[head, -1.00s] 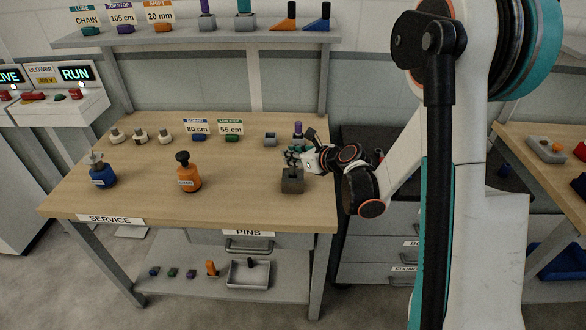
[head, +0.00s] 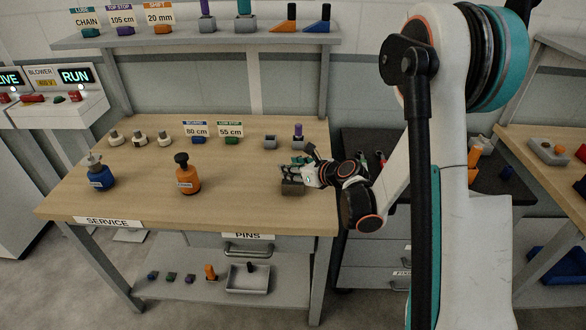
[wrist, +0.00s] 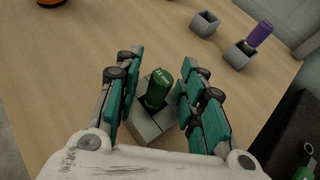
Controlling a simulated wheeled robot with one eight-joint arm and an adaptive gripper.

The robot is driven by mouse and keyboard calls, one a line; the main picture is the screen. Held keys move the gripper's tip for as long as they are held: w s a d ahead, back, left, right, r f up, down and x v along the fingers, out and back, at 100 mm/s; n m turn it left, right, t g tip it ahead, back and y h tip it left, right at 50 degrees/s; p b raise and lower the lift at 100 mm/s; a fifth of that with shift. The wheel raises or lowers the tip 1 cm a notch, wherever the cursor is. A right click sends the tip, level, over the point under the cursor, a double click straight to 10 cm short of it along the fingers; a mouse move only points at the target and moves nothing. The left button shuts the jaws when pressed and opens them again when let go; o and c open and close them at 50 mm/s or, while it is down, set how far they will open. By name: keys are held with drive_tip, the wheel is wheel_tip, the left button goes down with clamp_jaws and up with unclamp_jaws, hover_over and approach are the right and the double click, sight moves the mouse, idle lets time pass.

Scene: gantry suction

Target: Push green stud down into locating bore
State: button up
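The green stud (wrist: 158,88) stands in the square opening of a grey block (wrist: 150,129) in the wrist view, leaning slightly, with its upper part above the rim. How deep its lower end sits is hidden. My gripper (wrist: 160,78) is open, with one teal-padded finger on each side of the stud and narrow gaps that appear clear. In the head view my gripper (head: 297,166) is low over the grey block (head: 292,189) near the table's right edge. The stud cannot be made out there.
A purple stud (wrist: 259,36) stands in another grey block (wrist: 239,55), beside an empty grey block (wrist: 205,24). An orange bottle (head: 187,175) and a blue bottle (head: 101,173) stand on the wooden table (head: 235,195). The table between the orange bottle and the stud's block is clear.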

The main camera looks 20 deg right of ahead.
drive_tip(key=shift+r, duration=0.2)
drive_tip(key=p+v, duration=0.2)
drive_tip(key=v, duration=1)
drive_tip(key=shift+p, duration=0.4)
drive_tip(key=shift+f, duration=0.1)
